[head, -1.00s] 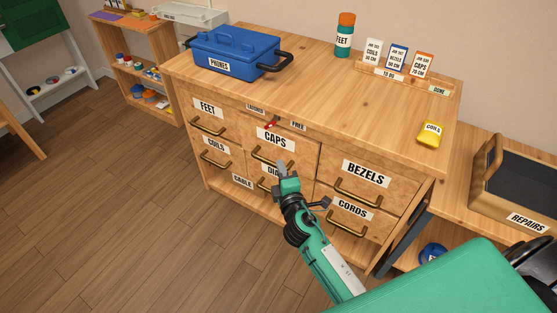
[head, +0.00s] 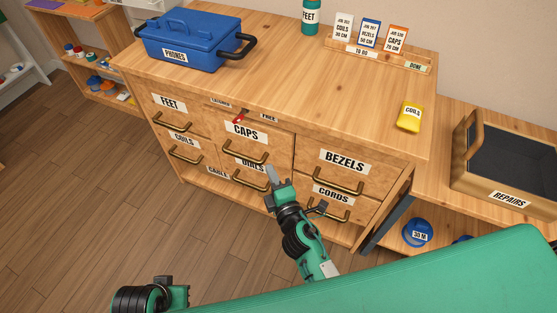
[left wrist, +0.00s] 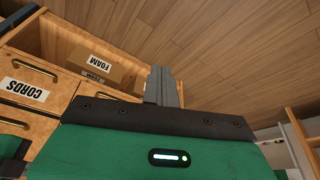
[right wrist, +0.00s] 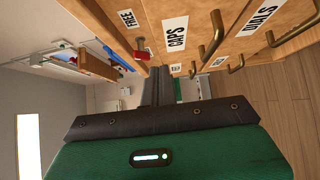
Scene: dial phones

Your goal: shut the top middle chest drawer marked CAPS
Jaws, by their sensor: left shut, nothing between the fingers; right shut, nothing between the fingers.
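The CAPS drawer (head: 246,133) is at the top middle of the wooden chest. Its front seems to stand out a little, partly covering the DIALS label below; how far is hard to tell. It has a brass handle (head: 245,154). A red latch lever (head: 240,117) sits above it, between the LATCHED and FREE labels. My right gripper (head: 271,175) is shut and empty in front of the chest, just below and right of the CAPS handle. The CAPS label (right wrist: 175,34) also shows in the right wrist view. My left gripper (left wrist: 163,85) is shut and empty.
The BEZELS drawer (head: 345,162) and CORDS drawer (head: 333,196) are to the right, the FEET drawer (head: 171,104) to the left. A blue PHONES box (head: 190,40) and a yellow COILS pack (head: 410,116) stand on top. The floor at left is clear.

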